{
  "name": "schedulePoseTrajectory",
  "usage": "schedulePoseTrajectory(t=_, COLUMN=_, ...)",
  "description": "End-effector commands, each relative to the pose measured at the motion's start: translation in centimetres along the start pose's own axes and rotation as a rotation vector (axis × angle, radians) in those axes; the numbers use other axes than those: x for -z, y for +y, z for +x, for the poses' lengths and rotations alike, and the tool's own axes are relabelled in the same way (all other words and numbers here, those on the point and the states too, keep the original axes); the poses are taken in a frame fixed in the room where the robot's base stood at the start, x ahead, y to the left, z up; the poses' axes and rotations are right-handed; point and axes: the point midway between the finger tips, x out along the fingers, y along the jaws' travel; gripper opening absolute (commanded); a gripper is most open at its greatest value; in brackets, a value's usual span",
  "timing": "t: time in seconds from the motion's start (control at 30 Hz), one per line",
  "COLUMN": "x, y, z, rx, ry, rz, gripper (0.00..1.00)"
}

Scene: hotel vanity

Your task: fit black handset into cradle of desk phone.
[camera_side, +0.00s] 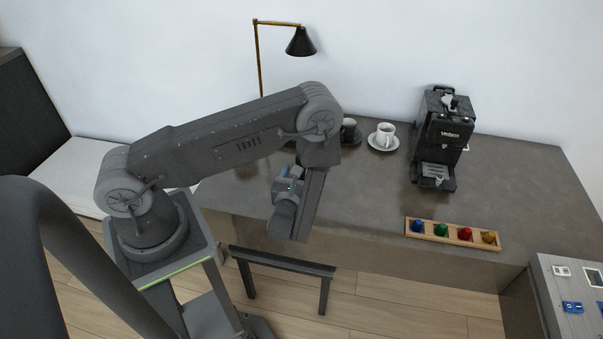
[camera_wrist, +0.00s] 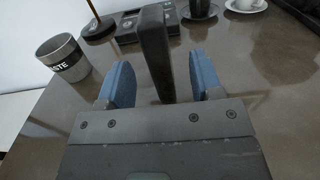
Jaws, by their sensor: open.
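In the wrist view, the black handset (camera_wrist: 155,48) is a long dark bar between the two blue fingers of my gripper (camera_wrist: 161,80). The fingers are apart, with a visible gap on each side of the handset. I cannot tell whether its lower end touches the counter. The desk phone (camera_wrist: 128,24) is a dark, low base beyond the handset, partly covered by it; its cradle is not clear. In the side view, my gripper (camera_side: 289,188) is over the counter's front left part, and my arm hides the handset and most of the phone.
A grey waste cup (camera_wrist: 63,58) and lamp base (camera_wrist: 98,28) are left of the phone. A dark cup (camera_side: 348,130) and a white cup (camera_side: 386,133) stand on saucers behind. A coffee machine (camera_side: 441,135) and wooden capsule tray (camera_side: 452,234) are right. The counter (camera_side: 375,195) between is clear.

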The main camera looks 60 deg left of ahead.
Motion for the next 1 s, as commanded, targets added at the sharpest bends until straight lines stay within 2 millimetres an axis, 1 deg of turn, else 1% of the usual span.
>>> schedulePoseTrajectory(t=0.03, x=0.0, y=0.1, z=0.4, rx=-0.002, ry=0.000, rz=-0.001, gripper=0.60)
schedulePoseTrajectory(t=0.17, x=0.1, y=0.1, z=1.1, rx=-0.002, ry=0.000, rz=0.000, gripper=0.60)
schedulePoseTrajectory(t=0.4, x=0.6, y=0.5, z=4.5, rx=-0.004, ry=0.000, rz=-0.002, gripper=0.60)
schedulePoseTrajectory(t=0.5, x=0.6, y=0.4, z=5.5, rx=-0.002, ry=0.000, rz=-0.002, gripper=0.60)
schedulePoseTrajectory(t=0.6, x=0.6, y=0.4, z=5.9, rx=0.001, ry=0.001, rz=-0.001, gripper=0.60)
schedulePoseTrajectory(t=0.8, x=0.6, y=0.4, z=5.9, rx=0.001, ry=0.001, rz=-0.001, gripper=0.60)
schedulePoseTrajectory(t=1.0, x=0.6, y=0.4, z=5.9, rx=0.001, ry=0.001, rz=-0.001, gripper=0.40)
